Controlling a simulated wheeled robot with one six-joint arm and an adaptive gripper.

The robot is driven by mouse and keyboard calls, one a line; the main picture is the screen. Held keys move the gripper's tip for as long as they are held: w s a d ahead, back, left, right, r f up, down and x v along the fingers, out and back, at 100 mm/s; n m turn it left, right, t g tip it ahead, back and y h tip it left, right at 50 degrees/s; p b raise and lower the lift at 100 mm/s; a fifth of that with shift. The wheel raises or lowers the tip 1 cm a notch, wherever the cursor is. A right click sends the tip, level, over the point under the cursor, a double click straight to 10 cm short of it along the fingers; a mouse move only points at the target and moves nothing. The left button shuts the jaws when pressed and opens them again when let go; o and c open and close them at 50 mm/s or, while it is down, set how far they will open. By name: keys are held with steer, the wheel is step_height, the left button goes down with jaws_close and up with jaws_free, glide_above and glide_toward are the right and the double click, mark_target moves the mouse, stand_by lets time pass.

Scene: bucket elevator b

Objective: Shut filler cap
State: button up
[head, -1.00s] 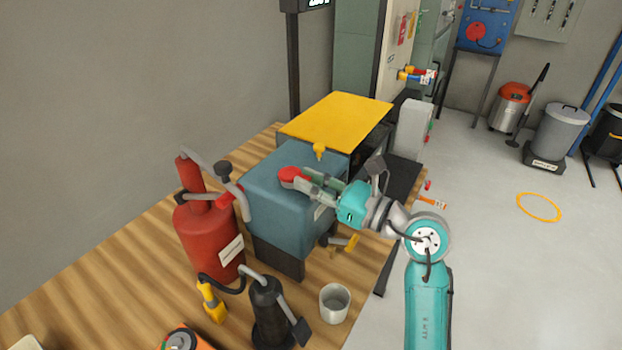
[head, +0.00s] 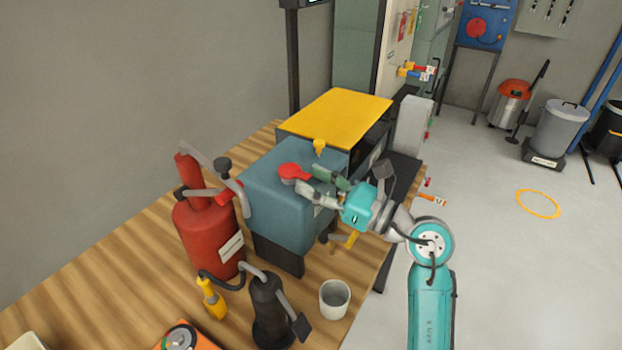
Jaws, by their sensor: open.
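The red filler cap (head: 290,171) sits on the top of the blue-grey box (head: 268,186), near its right side. It looks seated flat, but I cannot tell from this view whether it is fully shut. My gripper (head: 308,179) is open just right of the cap. Its two grey-green fingers are spread, one on the far side and one on the near side of the cap's right end. I cannot tell whether a fingertip still touches the cap.
A yellow-topped machine (head: 338,118) with a small yellow tap stands behind the box. A red cylinder with levers (head: 206,236), a dark hand pump (head: 268,310) and a grey cup (head: 335,299) stand on the wooden bench (head: 110,270). Open floor lies to the right.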

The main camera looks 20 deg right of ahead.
steer(key=v, duration=1.1)
steer(key=s+a+f+m+t, duration=0.4)
steer(key=s+a+m+t, duration=0.4)
steer(key=s+m, duration=0.7)
steer(key=s+f+m+g+h, duration=0.8)
steer(key=s+f+m, duration=1)
steer(key=m, duration=1)
steer(key=f+h, duration=0.1)
steer(key=h, duration=0.2)
steer(key=shift+d+g, duration=0.25)
steer(key=shift+g, duration=0.15)
